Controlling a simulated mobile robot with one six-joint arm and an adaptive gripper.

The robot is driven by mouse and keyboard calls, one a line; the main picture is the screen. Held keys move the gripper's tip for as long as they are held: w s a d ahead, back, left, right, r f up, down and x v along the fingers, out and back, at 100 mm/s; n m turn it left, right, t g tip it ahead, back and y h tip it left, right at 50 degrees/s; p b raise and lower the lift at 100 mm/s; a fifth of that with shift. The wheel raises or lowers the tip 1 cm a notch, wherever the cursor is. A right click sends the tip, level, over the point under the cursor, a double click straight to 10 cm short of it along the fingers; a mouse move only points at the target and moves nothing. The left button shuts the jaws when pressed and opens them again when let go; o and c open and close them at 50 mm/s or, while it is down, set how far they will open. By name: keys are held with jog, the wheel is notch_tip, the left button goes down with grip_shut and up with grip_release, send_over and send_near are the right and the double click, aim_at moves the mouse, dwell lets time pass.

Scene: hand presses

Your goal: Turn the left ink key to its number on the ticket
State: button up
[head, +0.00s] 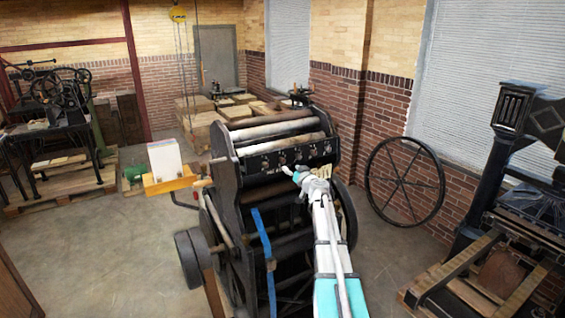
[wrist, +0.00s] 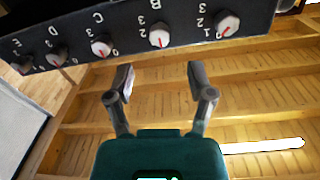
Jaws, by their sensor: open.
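A dark key panel (wrist: 130,32) crosses the top of the wrist view, with a row of several pale round ink keys, such as one key (wrist: 160,36) and the rightmost one there (wrist: 228,24). Each clear key has a red pointer, with small digits and letters around it. In the head view the panel (head: 287,158) is on the front of the black press, its keys small. My gripper (wrist: 160,80) is open and empty, fingertips apart from the keys; it also shows in the head view (head: 298,173) just before the panel. I cannot read any ticket number.
A white block or card (head: 165,157) stands on a wooden shelf (head: 169,181) left of the press. Rollers (head: 275,130) lie above the panel. A spoked wheel (head: 404,180) leans by the wall. Another press (head: 510,190) stands at right. Floor at front left is clear.

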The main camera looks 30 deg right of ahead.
aim_at(284, 161)
jog(key=w, duration=0.8)
jog(key=shift+w, duration=0.1)
grip_shut()
